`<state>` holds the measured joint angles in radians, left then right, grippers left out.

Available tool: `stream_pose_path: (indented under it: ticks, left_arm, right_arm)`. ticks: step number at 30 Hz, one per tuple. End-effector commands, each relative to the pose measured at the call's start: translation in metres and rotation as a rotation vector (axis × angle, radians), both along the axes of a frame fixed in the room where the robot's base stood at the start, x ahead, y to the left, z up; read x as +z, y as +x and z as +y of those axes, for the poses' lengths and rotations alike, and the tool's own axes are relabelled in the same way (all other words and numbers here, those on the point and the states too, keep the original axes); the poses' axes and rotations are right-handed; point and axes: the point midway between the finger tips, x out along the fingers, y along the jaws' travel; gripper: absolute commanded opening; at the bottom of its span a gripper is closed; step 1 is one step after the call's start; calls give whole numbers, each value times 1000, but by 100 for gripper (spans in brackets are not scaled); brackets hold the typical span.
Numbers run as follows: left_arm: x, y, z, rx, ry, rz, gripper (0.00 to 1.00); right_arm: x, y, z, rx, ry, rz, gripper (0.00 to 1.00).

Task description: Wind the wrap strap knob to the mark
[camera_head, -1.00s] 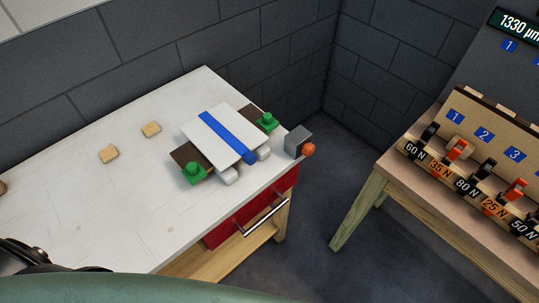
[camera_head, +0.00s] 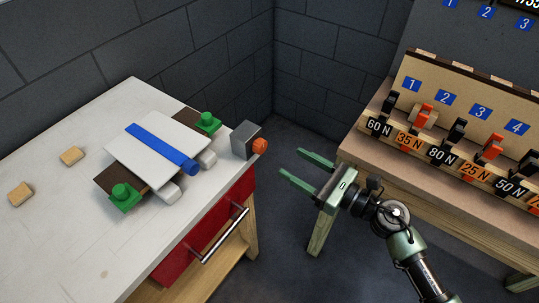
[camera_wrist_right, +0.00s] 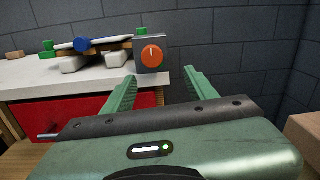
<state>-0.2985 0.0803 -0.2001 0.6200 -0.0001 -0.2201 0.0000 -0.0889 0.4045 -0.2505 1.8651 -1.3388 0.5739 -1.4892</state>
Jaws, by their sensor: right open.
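An orange knob (camera_head: 260,146) sits on the side of a grey box (camera_head: 244,140) at the right end of the white table. In the right wrist view the orange knob (camera_wrist_right: 152,55) faces me on the grey box (camera_wrist_right: 147,68); any mark on it is too small to read. A blue strap (camera_head: 155,145) runs across a white panel (camera_head: 183,132) and ends in a blue round end (camera_head: 192,167). My right gripper (camera_head: 290,162) is open and empty, right of the orange knob and apart from it, fingers pointing towards it. My left gripper is out of view.
Two green clamps (camera_head: 124,196) (camera_head: 208,122) and two wooden blocks (camera_head: 71,156) (camera_head: 20,194) are on the white table (camera_head: 95,250). A red drawer with a metal handle (camera_head: 225,236) is below. A workbench with numbered, force-labelled clamps (camera_head: 440,155) stands right.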

Motion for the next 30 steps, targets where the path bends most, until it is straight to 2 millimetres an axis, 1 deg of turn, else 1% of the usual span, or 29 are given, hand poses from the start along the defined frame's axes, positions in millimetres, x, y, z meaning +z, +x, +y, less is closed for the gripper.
stream_pose_path:
  ticks: [2,5,9,15,18,22,29,30]
  left_arm:
    - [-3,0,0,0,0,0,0]
    - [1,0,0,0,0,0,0]
    - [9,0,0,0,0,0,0]
    - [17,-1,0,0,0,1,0]
    - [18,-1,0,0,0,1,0]
    - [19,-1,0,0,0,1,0]
    - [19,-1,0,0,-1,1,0]
    - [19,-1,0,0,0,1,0]
  right_arm:
    - [7,-5,6,29,-58,-73,57]
    - [12,-2,13,38,-76,-98,57]
    - [14,10,31,37,-71,-97,57]
    - [12,29,56,35,-71,-93,57]
    - [11,35,64,35,-71,-91,57]
    - [10,39,69,35,-71,-91,57]
    - [10,40,70,35,-71,-90,57]
    - [9,39,70,35,-71,-90,52]
